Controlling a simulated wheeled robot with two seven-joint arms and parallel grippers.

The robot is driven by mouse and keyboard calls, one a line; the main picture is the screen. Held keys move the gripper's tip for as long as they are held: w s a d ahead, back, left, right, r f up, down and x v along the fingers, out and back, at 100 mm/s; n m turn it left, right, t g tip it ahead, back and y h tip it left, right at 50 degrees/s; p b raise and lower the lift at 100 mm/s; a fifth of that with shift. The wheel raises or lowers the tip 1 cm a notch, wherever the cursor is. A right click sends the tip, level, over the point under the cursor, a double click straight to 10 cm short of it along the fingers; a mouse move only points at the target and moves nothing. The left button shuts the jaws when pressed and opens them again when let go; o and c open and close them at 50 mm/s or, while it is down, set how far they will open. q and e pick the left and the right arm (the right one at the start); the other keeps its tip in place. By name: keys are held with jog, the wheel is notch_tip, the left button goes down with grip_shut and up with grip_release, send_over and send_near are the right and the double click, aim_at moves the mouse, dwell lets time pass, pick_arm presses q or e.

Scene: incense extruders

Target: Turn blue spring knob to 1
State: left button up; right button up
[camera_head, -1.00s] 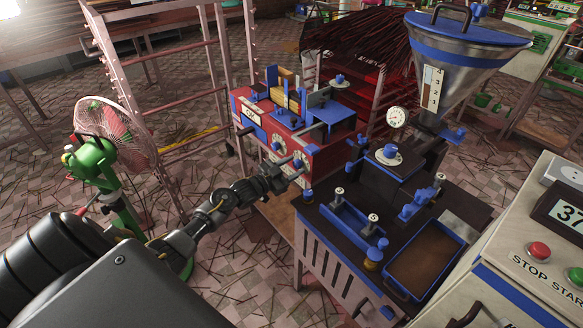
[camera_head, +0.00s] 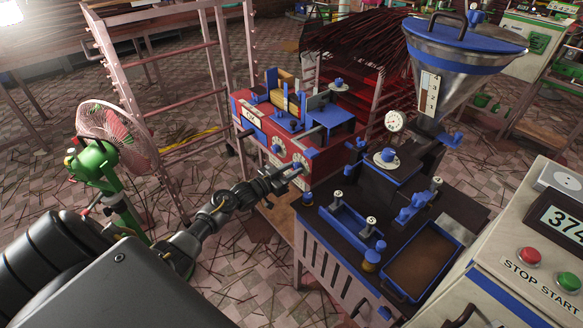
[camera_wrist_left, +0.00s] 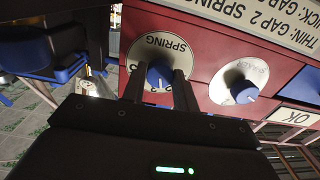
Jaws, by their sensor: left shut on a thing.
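The blue spring knob (camera_wrist_left: 160,74) sits on a white round dial marked SPRING (camera_wrist_left: 150,50), on the red machine (camera_wrist_left: 204,38); the wrist view shows the lettering upside down. My left gripper (camera_wrist_left: 158,92) is shut on the knob, with one finger on each side of it. The fingers hide part of the dial's scale, and I cannot tell which number the knob points to. In the head view my left gripper (camera_head: 293,173) reaches the right-hand dial on the red machine's (camera_head: 263,140) front. My right gripper is not in view.
A second blue knob (camera_wrist_left: 244,92) on a white dial is right beside the spring dial in the wrist view, near an OK plate (camera_wrist_left: 300,112). A dark extruder bench (camera_head: 322,232) stands right of my left gripper. A green fan (camera_head: 100,165) stands left.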

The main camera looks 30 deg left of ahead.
pick_arm(q)
jog(key=n+p, duration=0.1)
jog(key=n, duration=0.2)
jog(key=shift+r, duration=0.15)
jog(key=shift+n+p, duration=0.4)
jog(key=n+p, duration=0.1)
jog(key=n, duration=0.3)
jog(key=shift+p, duration=0.4)
jog(key=shift+n+p, duration=0.4)
jog(key=shift+n, duration=0.8)
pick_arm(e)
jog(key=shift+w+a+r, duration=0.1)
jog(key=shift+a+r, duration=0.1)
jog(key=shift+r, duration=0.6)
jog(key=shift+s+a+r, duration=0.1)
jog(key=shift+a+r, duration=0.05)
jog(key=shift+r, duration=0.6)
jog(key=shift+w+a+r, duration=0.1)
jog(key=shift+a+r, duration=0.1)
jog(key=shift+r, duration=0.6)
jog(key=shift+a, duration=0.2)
pick_arm(q)
jog(key=o, duration=1)
jog(key=shift+c, duration=0.2)
jog(key=shift+s, duration=0.1)
